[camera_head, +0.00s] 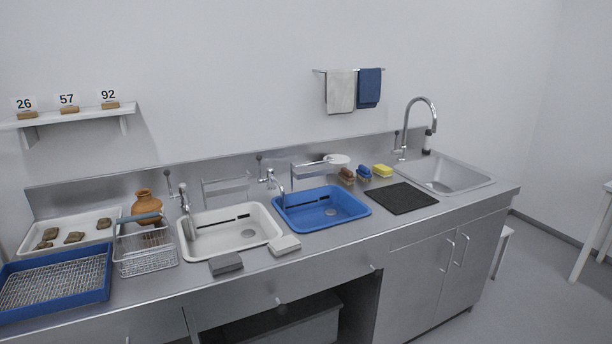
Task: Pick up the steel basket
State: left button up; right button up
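The steel basket (147,263) is a wire-mesh basket on the steel counter at the left. It stands upright, with a raised handle that has a blue-grey grip (139,217). It sits between the blue-framed mesh tray and the white basin, in front of a brown clay jug. The handle overlaps the jug in this view. Neither of my grippers is in view.
A white tray (26,246) with several sherds and a blue mesh tray (107,283) lie left of the basket. A white basin (190,252), grey block (226,264) and blue basin (322,225) lie right. The clay jug (146,203) stands close behind.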

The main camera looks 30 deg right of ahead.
aim_at(148, 228)
jog(key=i+l+z, duration=0.25)
jog(key=i, duration=0.2)
jog(key=i+z, duration=0.2)
jog(key=i, duration=0.3)
